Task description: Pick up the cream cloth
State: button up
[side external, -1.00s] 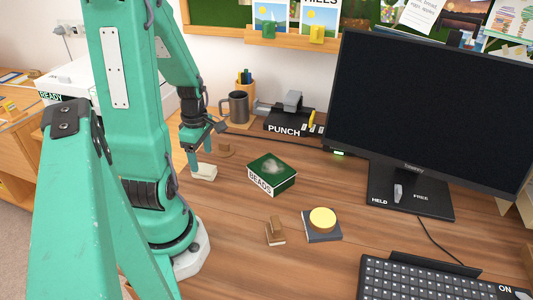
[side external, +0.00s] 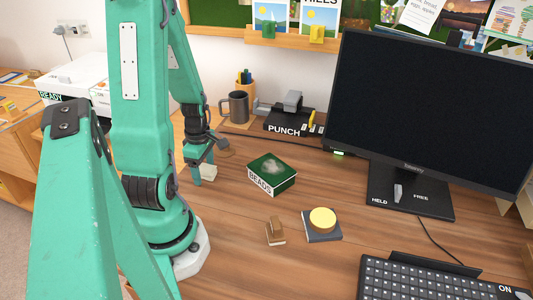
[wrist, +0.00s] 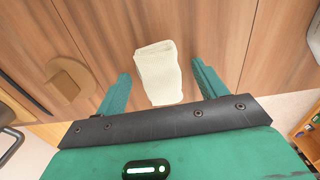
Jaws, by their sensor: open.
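The cream cloth (wrist: 158,74) is a small folded bundle lying on the wooden desk. In the side view my gripper (side external: 200,172) is low over the desk, and one finger hides part of the cloth (side external: 210,172). I cannot tell whether the fingers touch the desk.
A green BEADS box (side external: 271,174) stands right of the cloth. A grey mug (side external: 237,107) and a black PUNCH tray (side external: 290,122) are behind. A brown wooden piece (wrist: 73,76) lies left in the wrist view. A yellow round item (side external: 322,219) sits nearer the front.

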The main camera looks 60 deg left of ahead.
aim_at(204, 167)
dwell(0.5)
jog(key=c, duration=1.1)
jog(key=shift+o, duration=0.2)
jog(key=shift+r, duration=0.15)
jog(key=shift+r, duration=1.4)
jog(key=w+d+r, duration=0.5)
jog(key=d+r, duration=0.2)
jog(key=d, duration=0.3)
jog(key=shift+d+r, duration=0.3)
jog(key=shift+r, duration=0.1)
